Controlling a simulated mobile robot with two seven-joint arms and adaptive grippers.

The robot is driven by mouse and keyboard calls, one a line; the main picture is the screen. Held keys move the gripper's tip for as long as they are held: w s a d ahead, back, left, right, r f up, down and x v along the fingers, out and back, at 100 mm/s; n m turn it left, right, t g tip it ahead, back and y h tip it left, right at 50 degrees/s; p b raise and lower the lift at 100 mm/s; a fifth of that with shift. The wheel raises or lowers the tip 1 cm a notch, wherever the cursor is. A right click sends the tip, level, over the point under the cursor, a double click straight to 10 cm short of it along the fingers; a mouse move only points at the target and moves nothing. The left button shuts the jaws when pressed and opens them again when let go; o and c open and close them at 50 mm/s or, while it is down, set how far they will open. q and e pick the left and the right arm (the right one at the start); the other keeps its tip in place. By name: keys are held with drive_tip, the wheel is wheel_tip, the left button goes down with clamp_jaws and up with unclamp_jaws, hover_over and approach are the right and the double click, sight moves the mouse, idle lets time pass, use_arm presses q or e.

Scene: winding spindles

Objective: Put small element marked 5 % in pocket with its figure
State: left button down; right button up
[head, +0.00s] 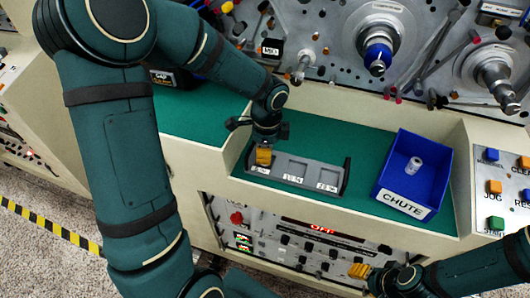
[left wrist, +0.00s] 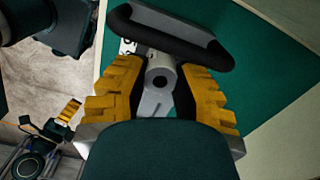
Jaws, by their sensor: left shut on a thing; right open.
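My left gripper (head: 264,157) is over the leftmost pocket of the grey tray (head: 300,165). In the left wrist view its yellow fingers are shut on a small grey cylindrical element (left wrist: 160,76) with a dark hole in its end. No mark on the element can be read, and the fingers hide it in the head view. I cannot tell whether it touches the pocket floor. The middle and right pockets look empty. The figures on the pockets' front labels are too small to read surely. My right gripper (head: 360,270) is open and empty, low in front of the control panel.
A blue bin (head: 383,188) labelled CHUTE stands right of the tray, with a whitish spool-like element (head: 414,165) inside. The tray has a dark handle (left wrist: 170,38) at its end. Spindles (head: 378,58) stand on the machine face behind. Green shelf is clear between tray and bin.

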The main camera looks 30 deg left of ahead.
use_arm(q)
drive_tip(key=shift+f, duration=0.2)
drive_tip(key=c, duration=0.8)
unclamp_jaws()
drive_tip(key=shift+c, duration=0.2)
drive_tip(key=shift+r, duration=0.25)
wheel_tip(320, 180, up, 12)
drive_tip(key=p, duration=0.2)
drive_tip(key=shift+d+p, duration=0.2)
drive_tip(key=shift+p, duration=0.15)
drive_tip(key=shift+f, duration=0.1)
